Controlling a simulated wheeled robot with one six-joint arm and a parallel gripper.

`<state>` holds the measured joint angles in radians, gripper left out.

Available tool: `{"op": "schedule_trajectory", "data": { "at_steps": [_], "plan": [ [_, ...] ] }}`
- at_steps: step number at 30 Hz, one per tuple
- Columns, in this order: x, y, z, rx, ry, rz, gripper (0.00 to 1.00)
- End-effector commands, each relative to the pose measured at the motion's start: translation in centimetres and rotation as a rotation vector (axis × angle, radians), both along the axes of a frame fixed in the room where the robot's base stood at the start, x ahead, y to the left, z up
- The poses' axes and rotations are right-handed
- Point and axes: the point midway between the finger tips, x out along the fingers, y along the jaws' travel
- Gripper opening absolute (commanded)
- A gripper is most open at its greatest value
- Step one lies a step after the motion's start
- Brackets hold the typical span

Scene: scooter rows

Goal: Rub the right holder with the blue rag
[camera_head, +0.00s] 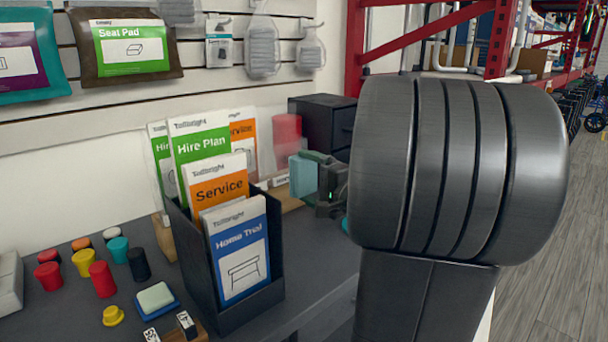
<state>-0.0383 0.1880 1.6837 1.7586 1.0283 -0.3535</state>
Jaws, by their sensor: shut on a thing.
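A dark leaflet holder (238,312) stands upright on the counter, filled with Hire Plan, Service and Home Trial leaflets. A small teal-blue edge (345,225) shows lower down beside my arm.
Several coloured caps and cylinders (101,279) crowd the counter's left. A pale sponge (155,297) lies on a blue tray (168,312) in front of the holder. A black drawer box (318,125) stands behind. Red racking (375,45) rises beyond; floor (560,250) is open at right.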

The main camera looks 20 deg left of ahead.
Motion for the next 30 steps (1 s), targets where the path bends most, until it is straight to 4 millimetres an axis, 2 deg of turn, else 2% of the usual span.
{"op": "schedule_trajectory", "data": {
  "at_steps": [8,21,30],
  "plan": [
    [0.2,0.4,0.0,0.001,-0.001,0.002,0.72],
    [2.4,4.3,-0.1,0.002,-0.001,0.002,0.72],
    [3.4,5.8,0.0,0.001,-0.001,-0.001,0.72]
  ]
}}
